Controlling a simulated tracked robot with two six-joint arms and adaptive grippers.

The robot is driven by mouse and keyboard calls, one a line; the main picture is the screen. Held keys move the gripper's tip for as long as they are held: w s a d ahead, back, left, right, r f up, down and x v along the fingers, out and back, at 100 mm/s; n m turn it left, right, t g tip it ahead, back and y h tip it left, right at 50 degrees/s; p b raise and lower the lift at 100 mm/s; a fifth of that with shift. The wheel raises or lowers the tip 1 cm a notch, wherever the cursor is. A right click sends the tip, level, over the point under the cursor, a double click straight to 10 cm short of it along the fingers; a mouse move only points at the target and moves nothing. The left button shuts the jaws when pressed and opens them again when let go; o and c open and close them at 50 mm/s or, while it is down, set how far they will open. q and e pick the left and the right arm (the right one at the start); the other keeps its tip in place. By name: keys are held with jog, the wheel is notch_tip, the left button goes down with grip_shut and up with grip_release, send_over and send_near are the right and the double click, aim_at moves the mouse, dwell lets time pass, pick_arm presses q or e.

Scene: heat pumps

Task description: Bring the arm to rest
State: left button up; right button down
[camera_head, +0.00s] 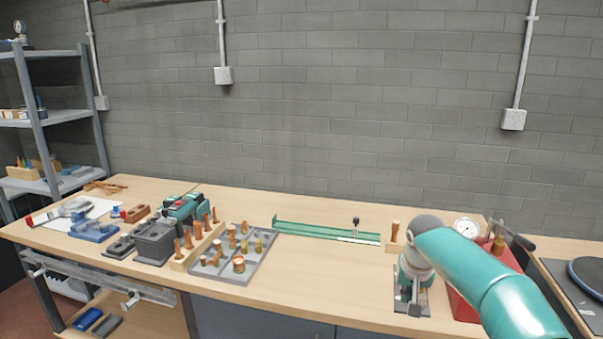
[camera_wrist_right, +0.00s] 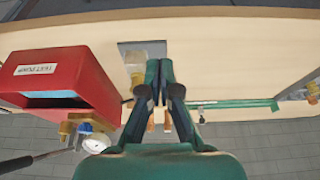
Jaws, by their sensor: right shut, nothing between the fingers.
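My right arm (camera_head: 485,282) reaches in from the lower right of the head view, over the right part of the workbench (camera_head: 320,275). Its wrist end hangs above a small grey plate (camera_head: 424,304), and the fingers are hard to make out there. In the right wrist view my right gripper (camera_wrist_right: 160,70) is shut, with its two green fingers together and nothing between them. The grey plate (camera_wrist_right: 128,48) with a yellowish piece lies beyond the fingertips in that view. My left gripper is in neither view.
A red test pump (camera_wrist_right: 55,75) with a gauge (camera_head: 466,228) stands close beside my right arm. A green rail (camera_head: 310,230) lies along the back. A grey tray (camera_head: 262,272) with copper fittings stands left of centre. Bare bench lies between tray and arm.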

jog(key=s+a+f+g+y, duration=0.1)
jog(key=s+f+g, duration=0.1)
jog(key=s+f, duration=0.55)
jog(key=s+a+f+g+y, duration=0.15)
jog(key=s+f, duration=0.25)
jog(key=f, duration=0.6)
jog(key=s+a+f+g, duration=0.1)
jog(key=s+f+g, duration=0.1)
jog(key=s+f, duration=0.45)
jog(key=s+a+f+t+y, duration=0.1)
jog(key=s+a+f, duration=0.3)
jog(key=s, duration=0.5)
jog(key=s+a+f+t+y, duration=0.1)
jog(key=s+a+f, duration=0.3)
jog(key=s, duration=0.5)
jog(key=shift+s+a+f+n, duration=0.3)
jog(key=shift+f+n, duration=0.1)
jog(key=shift+f, duration=0.3)
jog(key=shift+y, duration=0.25)
